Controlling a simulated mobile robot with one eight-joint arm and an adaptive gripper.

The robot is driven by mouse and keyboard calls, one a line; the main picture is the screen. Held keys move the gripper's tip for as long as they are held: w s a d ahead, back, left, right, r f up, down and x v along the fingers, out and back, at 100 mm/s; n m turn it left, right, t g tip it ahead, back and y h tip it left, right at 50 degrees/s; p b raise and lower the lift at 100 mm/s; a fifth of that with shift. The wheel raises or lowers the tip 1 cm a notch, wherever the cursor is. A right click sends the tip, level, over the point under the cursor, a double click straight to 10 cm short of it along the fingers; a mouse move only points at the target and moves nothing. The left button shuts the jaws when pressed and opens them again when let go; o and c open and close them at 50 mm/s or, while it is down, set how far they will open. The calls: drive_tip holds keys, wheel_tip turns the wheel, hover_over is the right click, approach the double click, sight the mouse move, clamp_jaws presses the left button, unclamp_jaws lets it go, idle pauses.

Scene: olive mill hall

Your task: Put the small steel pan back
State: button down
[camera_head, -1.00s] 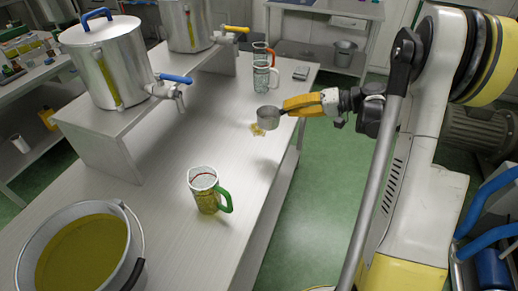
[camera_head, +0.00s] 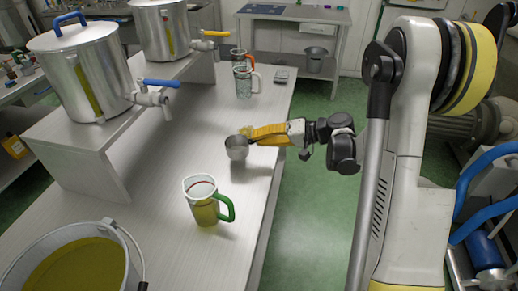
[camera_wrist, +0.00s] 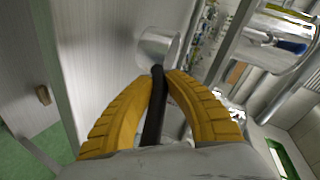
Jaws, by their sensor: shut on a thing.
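The small steel pan (camera_head: 237,150) is a little round cup with a dark handle. It is over the bench top near its right edge. I cannot tell whether its base touches the bench. My gripper (camera_head: 256,136), with yellow fingers, comes in from the right and is shut on the pan's handle. In the wrist view, the fingers (camera_wrist: 160,84) close on both sides of the black handle (camera_wrist: 155,115), and the pan's bowl (camera_wrist: 158,46) is beyond the tips.
A jug of oil with a green handle (camera_head: 203,203) stands nearer on the bench (camera_head: 160,180). A bucket of oil (camera_head: 118,236) is at the lower left. Clear jugs (camera_head: 243,82) stand further back. Steel tanks with taps (camera_head: 85,78) are on a raised shelf.

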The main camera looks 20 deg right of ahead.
wheel_tip(320, 180, down, 4)
drive_tip(key=shift+r+b, duration=0.2)
drive_tip(key=shift+b, duration=0.65)
drive_tip(key=shift+r, duration=0.15)
drive_tip(key=c, duration=1.8)
unclamp_jaws()
drive_tip(key=shift+f, duration=0.25)
drive_tip(key=o, duration=0.4)
drive_tip(key=shift+c, duration=0.2)
drive_tip(key=shift+r, duration=0.1)
